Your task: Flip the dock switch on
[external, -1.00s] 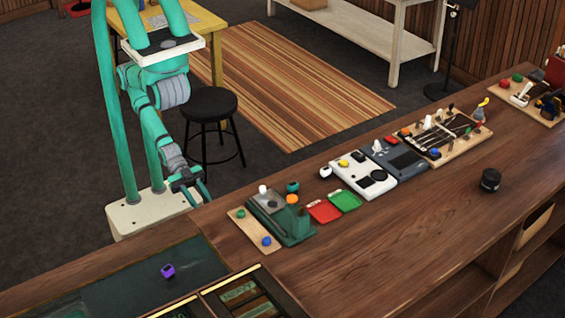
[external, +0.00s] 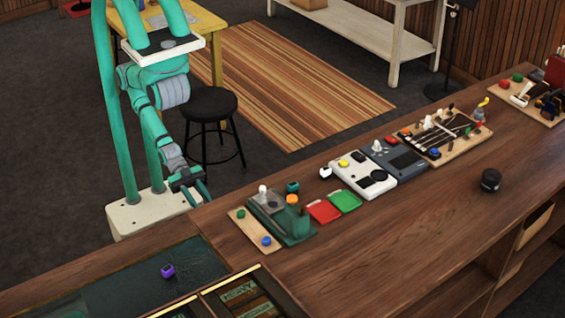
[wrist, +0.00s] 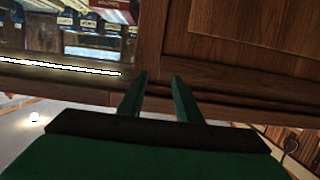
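My gripper (external: 190,188) hangs by the back edge of the wooden counter, left of the items on it. In the wrist view its two green fingers (wrist: 160,77) are apart with nothing between them. On the counter are a green device (external: 283,222) with a white knob and an orange top, a white box (external: 362,180) with black and yellow controls, and a dark grey box (external: 402,162) with a white lever-like part (external: 378,147). I cannot tell which of these is the dock, or how its switch is set. My gripper touches none of them.
Red (external: 323,211) and green (external: 345,201) trays lie between the devices. A board with several small parts (external: 462,146) is farther right. A black jar (external: 490,181) stands nearer the front. A black stool (external: 210,105) stands behind the counter. The counter's front right is clear.

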